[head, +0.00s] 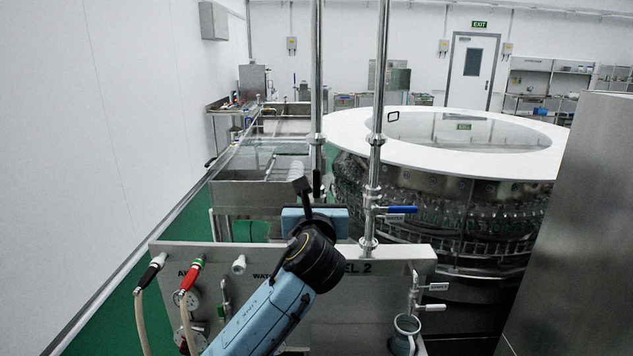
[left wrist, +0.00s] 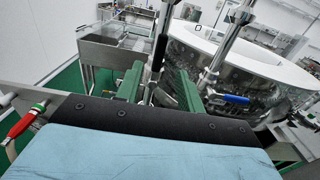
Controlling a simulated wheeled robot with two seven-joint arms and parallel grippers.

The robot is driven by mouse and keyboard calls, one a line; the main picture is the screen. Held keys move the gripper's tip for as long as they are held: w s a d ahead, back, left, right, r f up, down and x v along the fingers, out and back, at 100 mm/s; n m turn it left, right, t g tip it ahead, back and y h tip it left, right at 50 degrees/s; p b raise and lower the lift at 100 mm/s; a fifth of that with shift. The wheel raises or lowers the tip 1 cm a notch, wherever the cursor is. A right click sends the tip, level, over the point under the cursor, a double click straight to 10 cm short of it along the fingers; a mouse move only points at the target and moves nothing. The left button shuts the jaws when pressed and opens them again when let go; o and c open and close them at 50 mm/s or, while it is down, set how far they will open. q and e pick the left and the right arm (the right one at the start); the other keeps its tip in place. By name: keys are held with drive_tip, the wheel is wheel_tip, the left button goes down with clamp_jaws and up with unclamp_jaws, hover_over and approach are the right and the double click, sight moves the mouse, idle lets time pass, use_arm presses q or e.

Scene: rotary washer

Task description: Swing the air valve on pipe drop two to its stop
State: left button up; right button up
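Two steel pipes rise from a steel panel in the head view: a left pipe (head: 317,90) and a right pipe (head: 378,110). The left pipe carries a black lever (left wrist: 160,50), which hangs roughly along the pipe. My left gripper (left wrist: 160,80) shows green fingers spread apart, one on each side of the left pipe's lower part, near the black lever's lower end. I see no clear contact. In the head view its fingers are hidden. My right gripper is not in view.
The front panel (head: 365,300) carries hoses with red and black handles (head: 190,275) at left and small taps (head: 430,297) at right. A round washer with a white top (head: 450,165) stands behind. A grey metal surface (head: 570,230) closes the right side.

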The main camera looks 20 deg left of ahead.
sight(316, 182)
use_arm(q)
drive_tip(key=x, duration=1)
drive_tip(key=shift+w+f, duration=0.1)
clamp_jaws()
